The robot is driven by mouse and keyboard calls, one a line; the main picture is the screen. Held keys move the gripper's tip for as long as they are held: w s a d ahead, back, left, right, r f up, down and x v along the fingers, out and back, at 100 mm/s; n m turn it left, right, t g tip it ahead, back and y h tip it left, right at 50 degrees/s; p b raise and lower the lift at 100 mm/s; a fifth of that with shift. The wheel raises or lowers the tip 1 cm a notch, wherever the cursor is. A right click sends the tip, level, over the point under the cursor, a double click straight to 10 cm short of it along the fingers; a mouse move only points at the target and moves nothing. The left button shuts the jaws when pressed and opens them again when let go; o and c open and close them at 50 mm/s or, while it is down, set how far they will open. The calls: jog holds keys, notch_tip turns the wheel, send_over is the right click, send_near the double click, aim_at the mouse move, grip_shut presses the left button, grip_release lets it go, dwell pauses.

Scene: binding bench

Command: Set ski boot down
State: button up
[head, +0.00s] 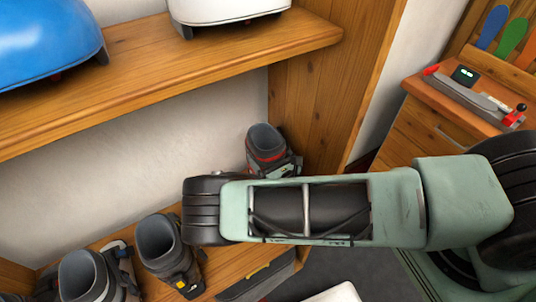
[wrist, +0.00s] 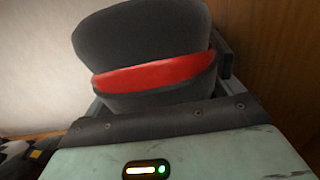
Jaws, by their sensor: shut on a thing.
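A dark grey ski boot (head: 266,146) with a red band stands about upright at the right end of the lower shelf bay in the head view. In the wrist view the boot (wrist: 140,45) fills the upper middle, its red band facing me. My gripper (wrist: 160,85) is shut on the boot, with parts of the jaws showing beside it. In the head view my arm hides most of the gripper and the boot's lower part. I cannot tell whether its sole touches the shelf.
Two more grey boots (head: 158,245) (head: 83,276) stand on the lower wooden shelf (head: 230,262) to the left. An upper shelf (head: 170,62) holds blue and white objects above. A wooden side panel (head: 320,90) closes the bay at right. A bench (head: 450,118) stands further right.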

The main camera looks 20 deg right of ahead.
jog(key=shift+f+b, duration=0.35)
jog(key=shift+f, duration=0.6)
dwell(0.4)
jog(key=o, duration=1.7)
jog(key=shift+o, duration=0.2)
jog(key=s+d+b, duration=0.3)
jog(key=s+b, duration=0.1)
jog(key=s, duration=1.3)
jog(key=shift+d, duration=0.2)
